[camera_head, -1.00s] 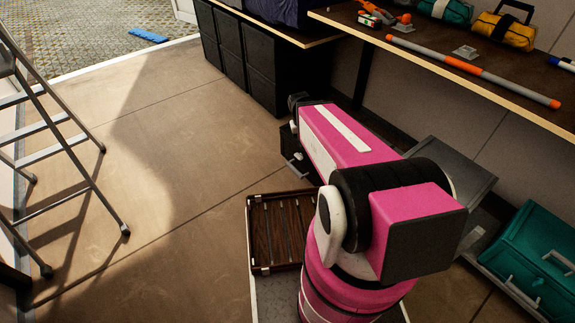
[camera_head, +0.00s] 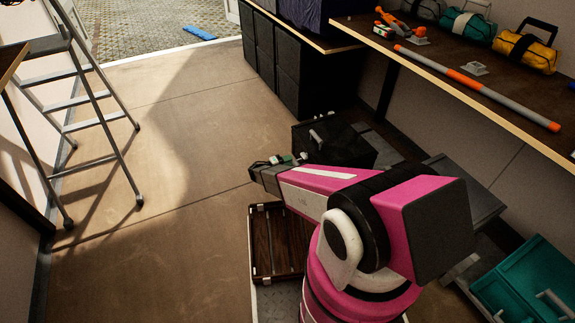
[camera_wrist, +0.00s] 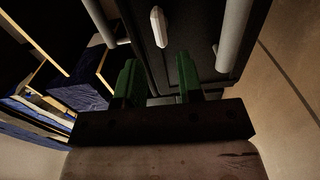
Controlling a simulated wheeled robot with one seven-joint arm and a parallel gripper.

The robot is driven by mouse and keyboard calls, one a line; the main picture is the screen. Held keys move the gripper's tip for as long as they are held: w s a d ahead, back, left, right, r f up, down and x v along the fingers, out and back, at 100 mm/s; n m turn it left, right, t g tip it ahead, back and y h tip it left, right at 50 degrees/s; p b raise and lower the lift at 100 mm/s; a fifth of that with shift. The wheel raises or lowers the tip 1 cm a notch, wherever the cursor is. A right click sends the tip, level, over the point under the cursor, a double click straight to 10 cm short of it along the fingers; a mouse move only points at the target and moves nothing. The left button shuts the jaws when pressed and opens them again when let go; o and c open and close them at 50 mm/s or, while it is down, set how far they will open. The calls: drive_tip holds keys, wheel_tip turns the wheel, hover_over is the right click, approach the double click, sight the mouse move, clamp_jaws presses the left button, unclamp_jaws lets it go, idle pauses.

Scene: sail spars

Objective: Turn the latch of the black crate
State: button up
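The black crate (camera_head: 345,146) stands on the floor beyond my arm in the head view, with a pale handle bar on it. In the wrist view its dark face (camera_wrist: 185,28) fills the upper middle. A pale elongated piece, apparently the latch (camera_wrist: 158,27), sits upright on that face, between two grey bars. My gripper (camera_wrist: 157,82) has two green fingers spread apart with nothing between them. The latch is just beyond the fingertips in the picture, and no contact shows. In the head view my gripper (camera_head: 286,159) is small and partly unclear beside the crate's left front.
A brown slatted crate (camera_head: 277,243) lies close by my arm. A teal box (camera_head: 522,283) is at lower right, and a workbench (camera_head: 455,72) with tools runs along the right. Black cabinets (camera_head: 277,62) stand behind. A stepladder (camera_head: 95,110) is left; the floor between is clear.

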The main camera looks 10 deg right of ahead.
sight(302, 157)
drive_tip(key=shift+x, duration=3.9)
drive_tip(key=c, duration=0.6)
